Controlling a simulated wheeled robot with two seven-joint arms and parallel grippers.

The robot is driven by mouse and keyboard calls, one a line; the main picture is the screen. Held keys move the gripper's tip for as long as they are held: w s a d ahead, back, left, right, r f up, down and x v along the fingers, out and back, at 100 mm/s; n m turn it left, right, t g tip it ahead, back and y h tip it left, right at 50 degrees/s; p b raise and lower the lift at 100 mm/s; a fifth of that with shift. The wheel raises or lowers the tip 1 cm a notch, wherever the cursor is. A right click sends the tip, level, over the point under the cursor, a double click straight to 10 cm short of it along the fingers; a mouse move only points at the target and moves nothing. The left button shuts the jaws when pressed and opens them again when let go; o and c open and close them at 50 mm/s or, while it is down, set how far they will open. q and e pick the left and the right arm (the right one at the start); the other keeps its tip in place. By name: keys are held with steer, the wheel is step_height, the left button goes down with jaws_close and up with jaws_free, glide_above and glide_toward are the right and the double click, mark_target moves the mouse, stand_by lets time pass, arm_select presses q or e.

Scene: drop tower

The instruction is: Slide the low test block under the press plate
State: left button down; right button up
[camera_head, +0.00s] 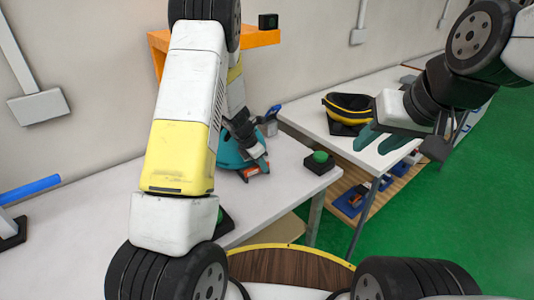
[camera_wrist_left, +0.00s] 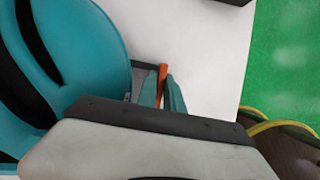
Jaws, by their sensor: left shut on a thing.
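My left gripper (camera_wrist_left: 165,92) has its teal fingers shut on a thin orange piece (camera_wrist_left: 162,78). In the head view, my left gripper (camera_head: 258,157) is low over the white table beside a teal helmet (camera_head: 232,150), with orange showing at its tip. I cannot tell whether the orange piece is the low test block. The teal helmet (camera_wrist_left: 85,45) also fills the left of the wrist view. I cannot make out the press plate; an orange frame (camera_head: 255,38) stands behind my left arm, which hides much of it. My right gripper (camera_head: 380,138) hangs open and empty by the right table.
A green button on a black box (camera_head: 319,162) sits at the white table's (camera_head: 75,235) right edge. A yellow and black helmet (camera_head: 350,107) stands on the right table (camera_head: 375,90). A blue bar (camera_head: 30,188) is at the left. Green floor lies to the right.

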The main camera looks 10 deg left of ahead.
arm_select(q)
steer(key=shift+s+a, duration=0.4)
steer(key=shift+a, duration=0.2)
steer(key=c, duration=1.4)
jaws_free()
steer(key=shift+v, duration=3.9)
steer(key=shift+d, duration=0.1)
